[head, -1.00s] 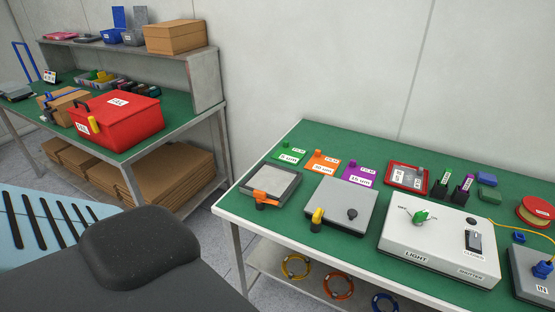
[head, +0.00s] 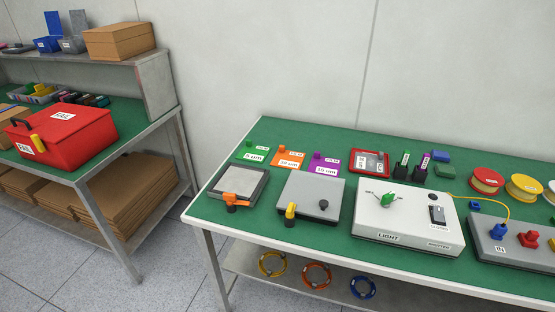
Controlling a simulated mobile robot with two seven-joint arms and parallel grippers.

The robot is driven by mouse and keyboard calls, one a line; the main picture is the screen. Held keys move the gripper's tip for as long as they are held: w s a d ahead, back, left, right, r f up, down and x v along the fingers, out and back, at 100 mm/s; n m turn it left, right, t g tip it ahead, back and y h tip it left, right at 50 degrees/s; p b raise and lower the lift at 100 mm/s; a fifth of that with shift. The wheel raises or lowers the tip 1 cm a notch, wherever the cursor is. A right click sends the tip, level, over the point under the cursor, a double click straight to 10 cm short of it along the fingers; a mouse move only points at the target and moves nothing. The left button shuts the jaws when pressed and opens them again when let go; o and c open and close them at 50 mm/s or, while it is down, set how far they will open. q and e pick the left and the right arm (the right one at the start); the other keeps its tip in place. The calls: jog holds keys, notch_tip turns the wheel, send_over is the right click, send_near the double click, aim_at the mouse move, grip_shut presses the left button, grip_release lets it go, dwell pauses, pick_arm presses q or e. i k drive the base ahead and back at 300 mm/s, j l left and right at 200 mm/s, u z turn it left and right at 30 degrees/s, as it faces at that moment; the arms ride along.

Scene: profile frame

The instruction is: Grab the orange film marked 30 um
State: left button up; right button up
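The orange film (head: 289,160) lies flat near the back left of the right-hand green table (head: 330,135). It has an orange tab and a white label that seems to read 30 um, though the print is small. A green film (head: 254,153) marked 5 um lies to its left. A purple film (head: 323,164) that seems marked 15 um lies to its right. Neither of my grippers shows in the head view.
In front of the films stand a grey plate with an orange lever (head: 236,190), a grey box with a yellow knob (head: 312,198) and a white light box (head: 408,220). A red-framed tray (head: 370,158) is right of the films. A red case (head: 62,137) sits on the left bench.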

aim_at(283, 158)
jog(key=z, duration=0.45)
jog(key=j+z, duration=0.85)
jog(key=k+j+z, duration=0.1)
jog(key=j, duration=0.35)
jog(key=k+j, duration=0.1)
jog(key=j, duration=0.35)
jog(key=k+j+z, duration=0.15)
jog(key=j, duration=0.3)
